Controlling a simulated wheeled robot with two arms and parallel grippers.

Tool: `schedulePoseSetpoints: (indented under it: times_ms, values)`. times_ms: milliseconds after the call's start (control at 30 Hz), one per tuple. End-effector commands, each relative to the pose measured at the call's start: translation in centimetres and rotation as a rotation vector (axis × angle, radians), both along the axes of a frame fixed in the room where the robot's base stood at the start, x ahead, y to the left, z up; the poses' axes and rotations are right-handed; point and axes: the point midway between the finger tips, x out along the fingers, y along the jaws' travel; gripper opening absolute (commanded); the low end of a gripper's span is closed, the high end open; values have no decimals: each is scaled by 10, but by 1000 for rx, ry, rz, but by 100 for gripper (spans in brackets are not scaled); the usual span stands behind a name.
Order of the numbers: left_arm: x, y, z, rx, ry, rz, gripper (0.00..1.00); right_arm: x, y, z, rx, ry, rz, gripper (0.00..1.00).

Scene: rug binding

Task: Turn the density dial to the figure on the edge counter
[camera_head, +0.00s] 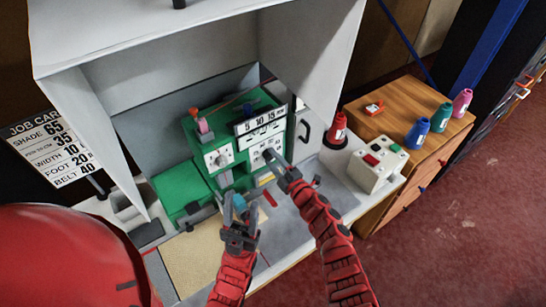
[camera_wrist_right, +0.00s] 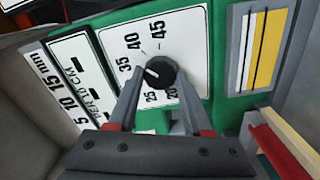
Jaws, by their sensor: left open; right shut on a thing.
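The density dial (camera_wrist_right: 160,72) is a black round knob on a white plate marked 20, 25, 35, 40 and 45, on the front of the green machine (camera_head: 180,185). Its white pointer line faces the side of the 35. My right gripper (camera_wrist_right: 160,95) is shut on the knob, one finger on each side; in the head view it meets the machine's right front (camera_head: 274,162). A "PER 10 CM" plate (camera_wrist_right: 82,75) is beside the dial; no figure on it is readable to me. My left gripper (camera_head: 238,205) is open in front of the machine, near small light-blue parts.
A job card (camera_head: 55,150) at left lists shade 65, per 10 cm 35, width 10, foot 20, belt 40. A control box (camera_head: 377,165) and red cone (camera_head: 337,130) stand at right. Several coloured cones stand on the wooden cabinet (camera_head: 390,105). Grey panels (camera_head: 315,60) rise behind the machine.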

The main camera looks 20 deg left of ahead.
Motion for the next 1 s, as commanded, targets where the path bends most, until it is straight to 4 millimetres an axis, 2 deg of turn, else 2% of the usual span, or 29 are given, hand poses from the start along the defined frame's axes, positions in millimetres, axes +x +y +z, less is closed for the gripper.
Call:
schedulePoseSetpoints:
  times_ms: [400, 967, 1000]
  values:
    - [0, 0, 13, 0, 0, 0, 50, 0, -1, 0, 115, 151, -3, 0]
    - [0, 0, 14, 0, 0, 0, 50, 0, 0, 0, 133, 171, -1, 0]
    - [0, 0, 14, 0, 0, 0, 50, 0, 0, 0, 132, 171, -1, 55]
